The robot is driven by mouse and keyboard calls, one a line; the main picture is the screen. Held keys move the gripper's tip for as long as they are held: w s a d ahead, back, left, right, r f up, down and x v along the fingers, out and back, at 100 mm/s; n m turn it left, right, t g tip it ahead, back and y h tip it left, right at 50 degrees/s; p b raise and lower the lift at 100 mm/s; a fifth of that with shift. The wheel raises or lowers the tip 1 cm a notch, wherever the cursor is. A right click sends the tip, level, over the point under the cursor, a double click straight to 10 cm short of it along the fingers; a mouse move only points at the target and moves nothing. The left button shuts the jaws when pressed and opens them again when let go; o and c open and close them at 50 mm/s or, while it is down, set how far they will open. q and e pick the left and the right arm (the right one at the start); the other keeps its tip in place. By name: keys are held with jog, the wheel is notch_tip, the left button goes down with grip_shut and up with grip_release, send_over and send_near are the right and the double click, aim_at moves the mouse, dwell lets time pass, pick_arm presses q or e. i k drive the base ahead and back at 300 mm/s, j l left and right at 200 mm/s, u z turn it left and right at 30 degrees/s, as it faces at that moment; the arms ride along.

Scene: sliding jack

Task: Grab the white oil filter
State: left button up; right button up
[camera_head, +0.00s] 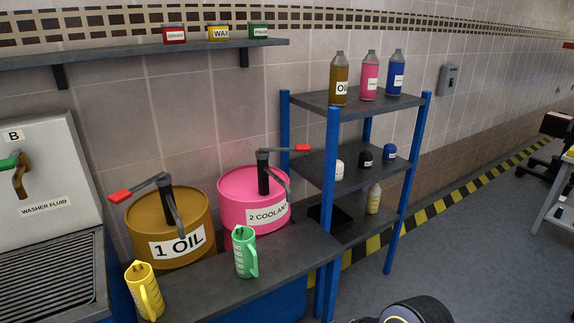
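The white oil filter (339,170) stands on the middle shelf of the blue-posted rack, near the rack's front left post. It is small, with a dark label on it. A black filter (366,159) and a blue filter (390,152) stand to its right on the same shelf, apart from it. Neither of my grippers is in view.
The rack (330,210) has bottles on top, and a black tray (330,217) and pale bottle (374,198) below. Oil drum (150,220), pink coolant drum (235,190) and two jugs stand left on a bench. Floor (470,240) right of the rack is clear.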

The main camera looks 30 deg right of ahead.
aim_at(340, 166)
jog(key=i+l+u, duration=0.15)
jog(key=l+u, duration=0.2)
jog(key=l, duration=0.5)
jog(key=i+l+u, duration=0.1)
jog(key=l+u, duration=0.3)
jog(key=l, duration=0.4)
jog(key=l+u, duration=0.35)
jog(key=l, duration=0.5)
jog(key=k+l, duration=0.1)
jog(key=l, duration=1.2)
jog(key=k+l, duration=0.15)
jog(key=l, duration=0.5)
